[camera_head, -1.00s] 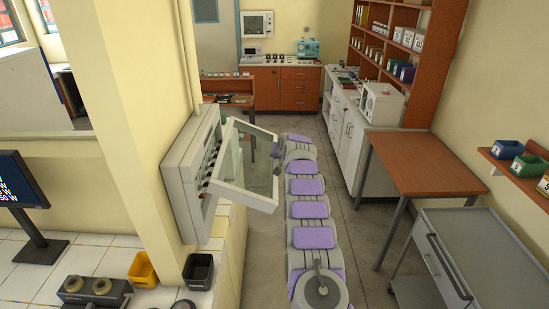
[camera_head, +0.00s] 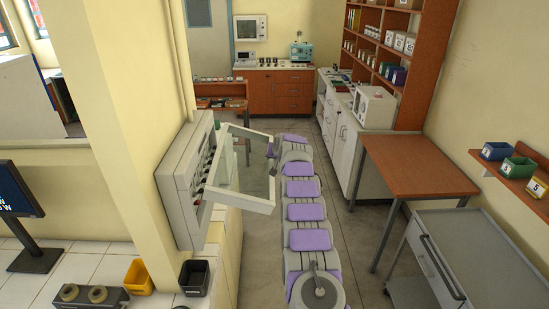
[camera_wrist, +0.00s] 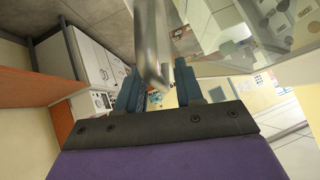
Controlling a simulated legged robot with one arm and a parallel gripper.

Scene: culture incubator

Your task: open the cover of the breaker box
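The breaker box (camera_head: 186,190) is a pale grey case on the side of the cream wall pillar. Its cover, a pale frame (camera_head: 247,203) around a clear pane, stands swung out to the right, away from the case, and dark switches show behind it. My gripper (camera_head: 271,152) is small in the head view, at the outer edge of the cover. In the wrist view its two blue-grey fingers (camera_wrist: 156,88) are apart. A blurred metal bar (camera_wrist: 149,45) reaches down close to the gap between them. I cannot tell whether they touch it. The clear pane (camera_wrist: 245,35) shows at upper right.
A yellow bin (camera_head: 139,277) and a black bin (camera_head: 194,278) stand on the white tiled counter below the box. A brown table (camera_head: 415,165) and a grey cart (camera_head: 480,255) stand to the right. Floor (camera_head: 350,225) is clear between my arm and the table.

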